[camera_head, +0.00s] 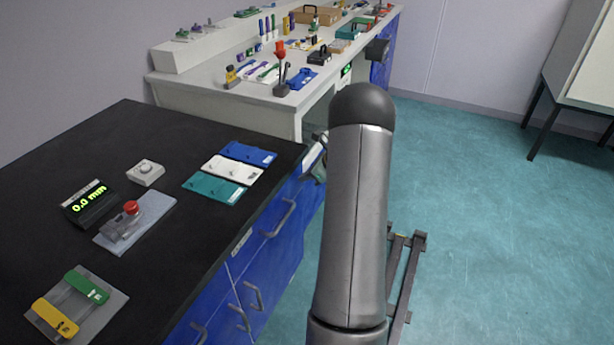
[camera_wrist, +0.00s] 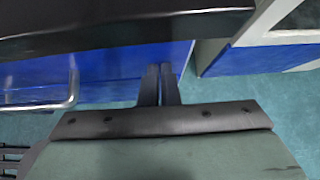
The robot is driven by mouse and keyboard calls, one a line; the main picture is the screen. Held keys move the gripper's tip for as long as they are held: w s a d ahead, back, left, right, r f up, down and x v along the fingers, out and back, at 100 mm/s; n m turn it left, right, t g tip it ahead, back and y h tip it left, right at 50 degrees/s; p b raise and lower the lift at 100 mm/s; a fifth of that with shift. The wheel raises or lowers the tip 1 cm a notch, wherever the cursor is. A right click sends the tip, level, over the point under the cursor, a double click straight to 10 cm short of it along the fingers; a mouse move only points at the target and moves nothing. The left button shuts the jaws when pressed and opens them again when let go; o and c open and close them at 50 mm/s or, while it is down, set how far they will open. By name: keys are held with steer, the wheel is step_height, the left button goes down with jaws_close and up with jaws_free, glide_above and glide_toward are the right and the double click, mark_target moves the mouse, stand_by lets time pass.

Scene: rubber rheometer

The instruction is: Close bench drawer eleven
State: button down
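Blue drawer fronts (camera_head: 268,262) with grey bar handles line the side of the black-topped bench. The upper handle (camera_head: 283,218) sits near the bench's far end. No drawer number is readable, so I cannot tell which is drawer eleven or how far it stands out. In the wrist view a blue front (camera_wrist: 110,70) lies below the dark bench edge, with a bar handle (camera_wrist: 73,88) at left. My gripper (camera_wrist: 159,70) has its fingers together, empty, pointing at the blue front right of that handle. My arm hides part of the head view.
The black bench top (camera_head: 130,135) holds a digital gauge (camera_head: 88,204), a red-knobbed device (camera_head: 130,214), and coloured plates. A pale bench (camera_head: 215,97) with many tools stands beyond. The teal floor (camera_head: 480,220) at right is mostly clear.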

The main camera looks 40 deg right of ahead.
steer(key=s+d+f+v, duration=0.1)
steer(key=f+v, duration=0.1)
steer(key=v, duration=1.1)
steer(key=shift+s+p, duration=0.35)
steer(key=a+r+n+g+p, duration=0.2)
steer(key=a+r+n, duration=0.25)
steer(key=a, duration=0.45)
steer(key=a+r+n+g+y+p, duration=0.1)
steer(key=a+r+n+g+p, duration=0.15)
steer(key=a+n, duration=0.45)
steer(key=a+r+n+g+p, duration=0.15)
steer(key=a+r, duration=0.35)
steer(key=a, duration=0.6)
steer(key=s+a+r+n+g+h+p, duration=0.1)
steer(key=s+a+r+n+h+p, duration=0.1)
steer(key=s+a+n, duration=0.5)
steer(key=s+a+r+n+h+p, duration=0.2)
steer(key=s+a+r+n+p, duration=0.1)
steer(key=s+a+n, duration=0.4)
steer(key=s+n, duration=0.3)
steer(key=n, duration=0.1)
steer(key=shift+s+a+g, duration=0.15)
steer(key=shift+a+g, duration=0.05)
steer(key=shift+g, duration=0.2)
